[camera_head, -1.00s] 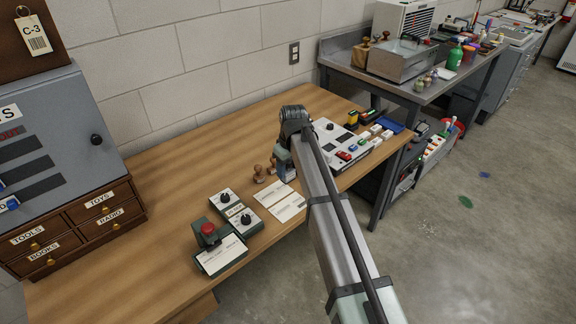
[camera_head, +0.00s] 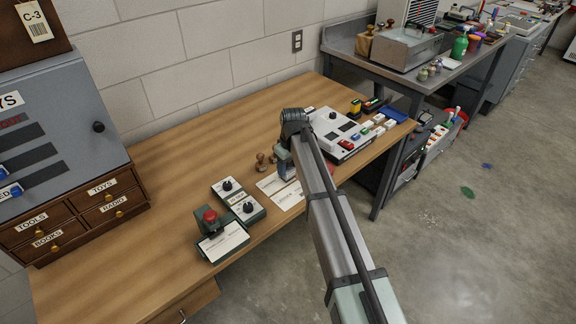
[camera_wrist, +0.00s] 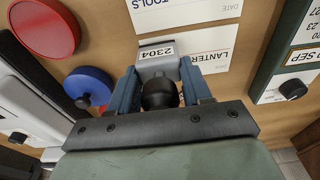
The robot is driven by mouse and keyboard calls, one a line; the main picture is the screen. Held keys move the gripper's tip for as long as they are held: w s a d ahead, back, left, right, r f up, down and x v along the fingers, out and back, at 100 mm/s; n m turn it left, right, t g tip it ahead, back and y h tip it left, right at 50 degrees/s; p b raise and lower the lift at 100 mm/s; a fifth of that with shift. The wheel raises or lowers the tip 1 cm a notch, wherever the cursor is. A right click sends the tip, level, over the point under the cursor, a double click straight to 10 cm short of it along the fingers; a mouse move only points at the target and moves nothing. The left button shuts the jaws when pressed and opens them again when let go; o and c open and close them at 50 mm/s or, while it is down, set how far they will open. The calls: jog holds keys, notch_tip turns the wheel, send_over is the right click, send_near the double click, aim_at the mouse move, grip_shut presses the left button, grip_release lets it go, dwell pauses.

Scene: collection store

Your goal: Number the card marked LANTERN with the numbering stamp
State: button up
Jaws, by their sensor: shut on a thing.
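My gripper (camera_wrist: 160,84) is shut on the numbering stamp (camera_wrist: 157,62), a grey block with a dark round knob and a label reading 2304. The LANTERN card (camera_wrist: 212,60) is white and lies on the desk; the stamp covers its left part in the wrist view. I cannot tell whether the stamp touches the card. The TOOLS card (camera_wrist: 185,12) lies just beyond it. In the head view my gripper (camera_head: 286,172) is over the cards (camera_head: 271,184) and hides part of them.
A red round pad (camera_wrist: 45,28) and a blue one (camera_wrist: 88,84) are left of the stamp in the wrist view. A dater box (camera_wrist: 292,62) stands right.

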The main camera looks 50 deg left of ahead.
jog(key=shift+f, duration=0.55)
dwell(1.0)
jog(key=shift+r, duration=0.1)
dwell(0.5)
jog(key=shift+r, duration=3.45)
